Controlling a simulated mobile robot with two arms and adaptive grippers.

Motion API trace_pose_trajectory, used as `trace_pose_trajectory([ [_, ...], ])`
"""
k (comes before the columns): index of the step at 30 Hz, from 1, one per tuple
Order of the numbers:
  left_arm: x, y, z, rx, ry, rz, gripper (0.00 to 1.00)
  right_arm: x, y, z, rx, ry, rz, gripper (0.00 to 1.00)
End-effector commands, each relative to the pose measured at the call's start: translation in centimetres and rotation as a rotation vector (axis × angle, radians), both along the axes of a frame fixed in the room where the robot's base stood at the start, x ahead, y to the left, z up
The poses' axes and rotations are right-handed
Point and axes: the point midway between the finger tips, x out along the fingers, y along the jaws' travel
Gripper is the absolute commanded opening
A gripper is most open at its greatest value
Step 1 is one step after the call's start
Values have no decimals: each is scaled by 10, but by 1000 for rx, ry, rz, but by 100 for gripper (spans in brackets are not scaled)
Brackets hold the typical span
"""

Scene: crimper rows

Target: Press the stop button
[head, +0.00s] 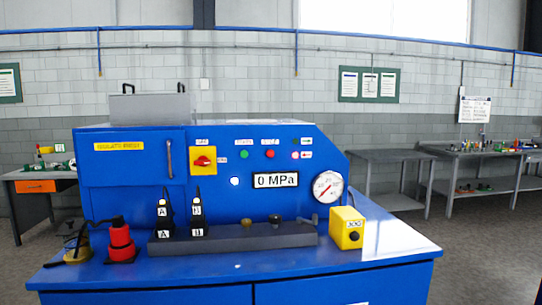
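A blue machine (130,175) stands ahead of me on a blue bench. On its front panel a small red button (271,154) sits under a small label too blurred to read surely. A green button (244,154) sits to its left under another label. Neither button is covered. Neither of my grippers shows in the head view.
The panel also has a red and yellow rotary switch (203,161), a "0 MPa" display (276,181) and a dial gauge (328,187). On the bench top (200,268) stand a dark rack (255,239), a red object (121,243) and a yellow box (347,228).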

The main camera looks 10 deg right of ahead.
Motion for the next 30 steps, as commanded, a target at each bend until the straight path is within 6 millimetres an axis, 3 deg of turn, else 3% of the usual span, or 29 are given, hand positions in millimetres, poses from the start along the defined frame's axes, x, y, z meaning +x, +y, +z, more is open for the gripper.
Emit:
trace_pose_trajectory([
  [18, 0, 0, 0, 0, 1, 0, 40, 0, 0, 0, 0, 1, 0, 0],
  [30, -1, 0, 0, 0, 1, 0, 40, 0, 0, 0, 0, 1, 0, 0],
])
